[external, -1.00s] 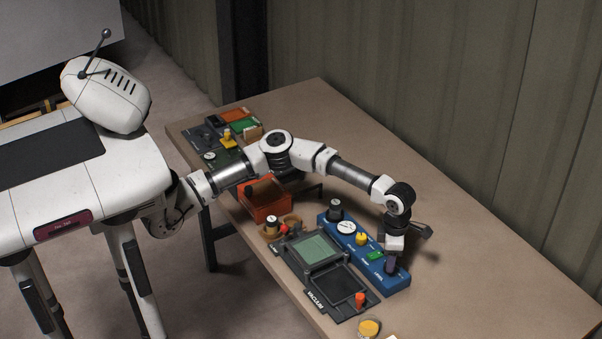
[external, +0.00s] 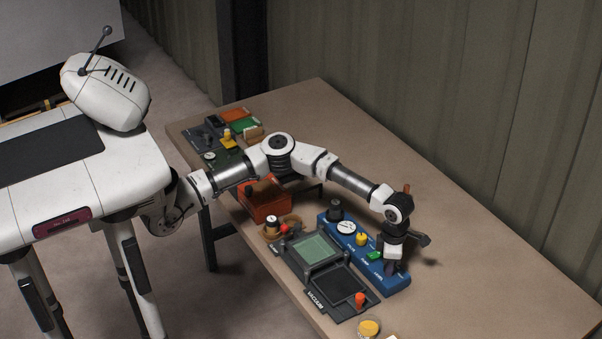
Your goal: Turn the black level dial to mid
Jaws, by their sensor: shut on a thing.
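A long blue panel (external: 334,234) lies on the table and carries several controls. My gripper (external: 391,269) points down at the panel's near right end. It is shut on a dark dial there, which I take to be the black level dial; the fingers hide nearly all of it, so its pointer and marks cannot be read. Another black knob (external: 335,209) stands at the panel's far left end, apart from my gripper.
The blue panel also has a white gauge (external: 346,228), a yellow knob (external: 362,239) and a green button (external: 375,255). A dark device with a green screen (external: 315,246) and an orange knob (external: 360,299) lies in front. The table's right side is clear.

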